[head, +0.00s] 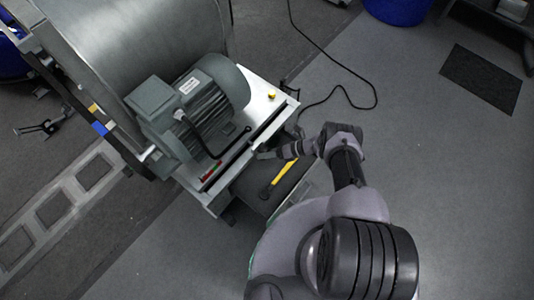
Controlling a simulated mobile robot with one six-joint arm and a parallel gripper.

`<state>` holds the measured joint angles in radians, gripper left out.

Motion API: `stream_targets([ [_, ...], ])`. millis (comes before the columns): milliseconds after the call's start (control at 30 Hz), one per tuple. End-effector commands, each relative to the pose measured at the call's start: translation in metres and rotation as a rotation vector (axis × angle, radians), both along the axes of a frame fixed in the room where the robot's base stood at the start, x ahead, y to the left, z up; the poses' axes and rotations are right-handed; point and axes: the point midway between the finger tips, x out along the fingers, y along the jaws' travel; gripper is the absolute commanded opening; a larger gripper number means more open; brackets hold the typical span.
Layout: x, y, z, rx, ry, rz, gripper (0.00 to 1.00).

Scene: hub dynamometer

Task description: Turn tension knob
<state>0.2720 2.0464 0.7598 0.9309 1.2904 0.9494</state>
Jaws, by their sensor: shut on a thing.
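My gripper (268,153) reaches in from the right, with its fingers pointing left at the front edge of the dynamometer's platform. It is shut on a small part at that edge, which looks to be the tension knob. The knob is mostly hidden by the fingers and too small to make out, so I cannot tell its turn angle. The grey motor (198,105) sits on the platform behind the gripper, beside the large metal drum (135,45).
A yellow-handled tool (285,172) lies on a dark surface just below my gripper. A yellow button (271,95) sits at the platform's back right. A black cable (345,90) runs over the floor. Open floor lies to the right, with a dark mat (482,79).

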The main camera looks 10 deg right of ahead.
Motion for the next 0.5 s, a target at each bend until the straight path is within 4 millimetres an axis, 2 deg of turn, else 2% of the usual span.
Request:
stream_targets([
  [400, 0.0007, 0.0003, 0.0006, 0.006, 0.003, -0.003, 0.15],
  [433, 0.0007, 0.0003, 0.0006, 0.006, 0.003, -0.003, 0.61],
  [500, 0.0007, 0.0002, 0.0006, 0.005, 0.003, -0.001, 0.75],
])
